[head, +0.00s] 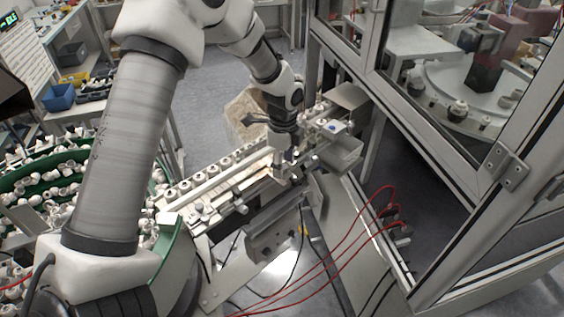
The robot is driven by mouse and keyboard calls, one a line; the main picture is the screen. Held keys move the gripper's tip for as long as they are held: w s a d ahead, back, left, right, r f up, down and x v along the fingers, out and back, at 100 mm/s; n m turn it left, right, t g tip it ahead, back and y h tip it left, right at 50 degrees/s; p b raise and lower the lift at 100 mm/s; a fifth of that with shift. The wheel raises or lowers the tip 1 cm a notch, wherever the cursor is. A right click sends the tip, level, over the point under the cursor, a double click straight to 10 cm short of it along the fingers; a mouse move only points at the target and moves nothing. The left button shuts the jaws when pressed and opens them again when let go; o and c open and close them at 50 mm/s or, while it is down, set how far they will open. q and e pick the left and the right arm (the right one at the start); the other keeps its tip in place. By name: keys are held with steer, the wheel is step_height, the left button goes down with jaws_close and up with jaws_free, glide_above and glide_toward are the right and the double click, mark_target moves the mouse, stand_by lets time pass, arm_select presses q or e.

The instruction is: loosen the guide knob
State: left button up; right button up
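My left arm reaches over the feed track from the left. Its gripper (284,166) points down at the right part of the track, by the cabinet's near corner. The fingers are small here, and I cannot tell whether they are open or shut. The guide knob cannot be made out for certain; it may be hidden at or behind the fingers. The track's guide rail (212,184) runs beside a row of white caps. Small knob-like fittings (241,207) sit along the near side of the track. My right gripper is not in view.
A glass-walled machine cabinet (452,150) stands close on the right. A green-edged feeder (40,178) full of white caps is at left. Red hoses (345,240) cross the front. A small metal bin (343,152) sits beside the gripper. A blue bin (59,97) stands at the back left.

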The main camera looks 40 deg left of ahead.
mark_target(284, 167)
arm_select(q)
step_height(284, 167, up, 12)
stand_by(0.5)
steer(key=shift+d, duration=0.1)
